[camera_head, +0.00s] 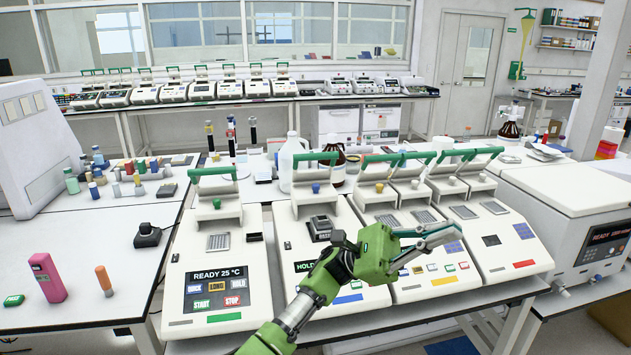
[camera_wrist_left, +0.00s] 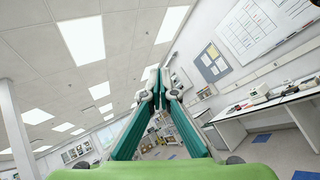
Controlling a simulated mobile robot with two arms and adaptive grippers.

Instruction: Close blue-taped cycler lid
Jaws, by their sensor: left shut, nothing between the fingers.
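The blue-taped cycler (camera_head: 348,299) is the second from the left on the near bench. Its lid (camera_head: 316,190) stands raised at the back, with a green handle (camera_head: 315,158) on top. My left gripper (camera_head: 454,233) reaches in over the front of the blue-taped cycler, hiding part of its panel. Its fingers point right, over the yellow-taped cycler. In the left wrist view its fingers (camera_wrist_left: 160,88) come together with nothing between them. It is well to the right of and in front of the raised lid. My right gripper is not in view.
Green-taped (camera_head: 224,318), yellow-taped (camera_head: 444,281) and red-taped (camera_head: 524,264) cyclers stand beside it, also with lids raised. A white jug (camera_head: 291,163) and a brown bottle stand behind. A large white instrument (camera_head: 570,190) is at the right.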

